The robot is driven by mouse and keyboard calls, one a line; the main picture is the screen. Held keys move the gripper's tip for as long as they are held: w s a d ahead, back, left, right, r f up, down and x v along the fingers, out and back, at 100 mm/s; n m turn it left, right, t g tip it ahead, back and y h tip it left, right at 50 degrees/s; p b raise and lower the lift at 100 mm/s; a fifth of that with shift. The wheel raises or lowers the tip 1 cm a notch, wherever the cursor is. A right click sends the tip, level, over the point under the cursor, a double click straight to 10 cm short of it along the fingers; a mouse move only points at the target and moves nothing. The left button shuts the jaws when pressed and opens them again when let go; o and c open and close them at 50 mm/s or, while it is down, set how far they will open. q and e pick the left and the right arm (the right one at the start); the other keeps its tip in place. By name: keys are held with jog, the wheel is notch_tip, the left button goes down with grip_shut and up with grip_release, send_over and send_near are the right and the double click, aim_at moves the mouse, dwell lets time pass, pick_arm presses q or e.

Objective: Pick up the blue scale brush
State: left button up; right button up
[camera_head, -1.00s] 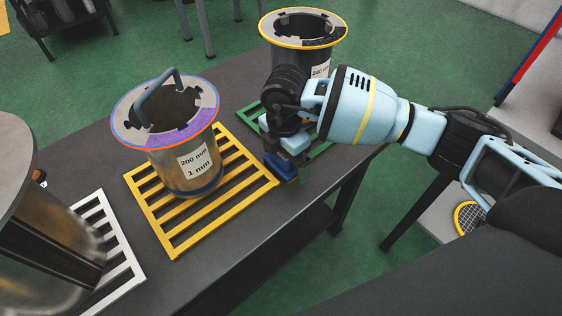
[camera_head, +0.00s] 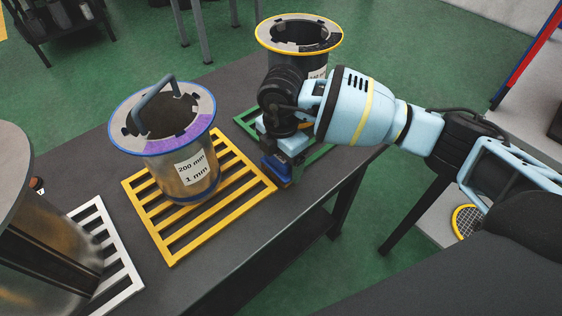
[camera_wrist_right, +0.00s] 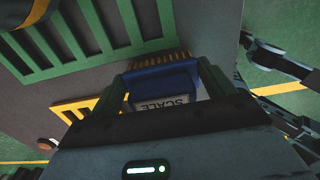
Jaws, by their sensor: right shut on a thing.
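The blue scale brush (camera_wrist_right: 163,74) is between the fingers of my right gripper (camera_wrist_right: 163,92) in the right wrist view. It has a blue body, yellow-brown bristles and a label reading "SCALE". In the head view the brush (camera_head: 274,170) shows as a small blue block under my right gripper (camera_head: 283,163), at the table's front edge between the yellow and green racks. My right gripper is shut on it. I cannot tell whether the brush touches the table. My left gripper is not in view.
A handled cylinder (camera_head: 183,170) stands on the yellow slatted rack (camera_head: 217,218). A yellow-rimmed cylinder (camera_head: 303,47) stands behind my right wrist by the green rack (camera_head: 320,153). A large cylinder (camera_head: 48,245) stands at left near a white rack (camera_head: 122,270).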

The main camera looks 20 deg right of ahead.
notch_tip(320, 180, up, 3)
jog(key=shift+f, duration=0.1)
jog(key=s+a+r, duration=0.1)
jog(key=s+a, duration=0.2)
jog(key=s, duration=1.2)
jog(key=shift+s+p, duration=0.4)
jog(key=shift+p, duration=0.05)
jog(key=o, duration=0.5)
jog(key=shift+d, duration=0.1)
jog(key=c, duration=0.3)
